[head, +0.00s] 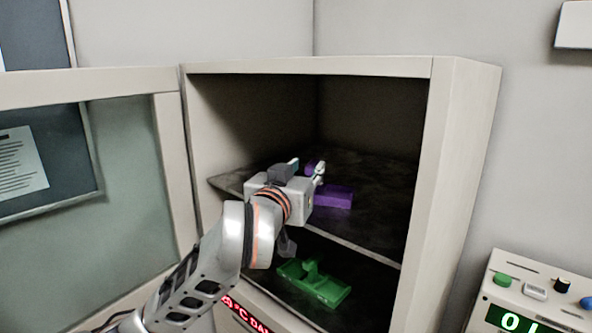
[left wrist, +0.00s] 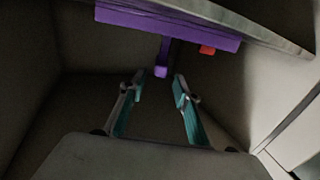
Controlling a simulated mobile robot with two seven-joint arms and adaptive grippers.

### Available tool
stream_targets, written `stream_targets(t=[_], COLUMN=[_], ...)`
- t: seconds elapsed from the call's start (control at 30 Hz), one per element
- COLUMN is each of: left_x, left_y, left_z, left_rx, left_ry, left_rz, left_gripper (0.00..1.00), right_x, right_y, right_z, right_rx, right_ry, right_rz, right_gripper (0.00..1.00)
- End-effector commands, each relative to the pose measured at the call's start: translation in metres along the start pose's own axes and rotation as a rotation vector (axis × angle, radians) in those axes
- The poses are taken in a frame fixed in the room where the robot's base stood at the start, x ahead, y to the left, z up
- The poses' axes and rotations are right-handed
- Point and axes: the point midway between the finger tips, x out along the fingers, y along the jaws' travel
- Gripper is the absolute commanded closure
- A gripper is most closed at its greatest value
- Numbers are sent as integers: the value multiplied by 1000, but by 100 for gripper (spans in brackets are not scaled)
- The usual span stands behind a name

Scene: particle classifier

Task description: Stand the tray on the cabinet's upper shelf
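The purple tray (head: 336,196) is on the cabinet's upper shelf (head: 380,215), partly hidden behind my left gripper (head: 306,167). In the left wrist view the tray (left wrist: 165,16) lies along the shelf edge (left wrist: 275,25), and its upright handle (left wrist: 162,62) points toward the gripper. My left gripper (left wrist: 158,84) is open, its two teal-lined fingers apart on either side of the handle's end, with gaps visible. I cannot tell how far the fingers reach past the handle. My right gripper is not in view.
A green tray-like holder (head: 313,284) lies on the lower shelf. The cabinet's glass door (head: 130,190) stands open at the left; its right side wall (head: 440,190) is near the shelf. A device with buttons (head: 535,295) stands at the lower right. A small red piece (left wrist: 207,50) shows beside the tray.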

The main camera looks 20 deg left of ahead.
Motion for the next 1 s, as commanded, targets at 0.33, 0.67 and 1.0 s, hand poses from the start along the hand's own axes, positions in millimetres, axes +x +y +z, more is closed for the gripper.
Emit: stream_targets(t=[0.33, 0.67, 1.0], left_x=[-57, -66, -66], left_y=[0, 0, -1], left_z=[0, 1, -1], left_rx=[1, 0, -6], left_ry=[3, 1, 11], left_rz=[0, 0, -4], left_gripper=[69, 69, 69], right_x=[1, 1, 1], right_y=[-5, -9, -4], right_z=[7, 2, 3], right_rx=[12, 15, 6], right_ry=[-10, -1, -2], right_rz=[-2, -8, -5], right_gripper=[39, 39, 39])
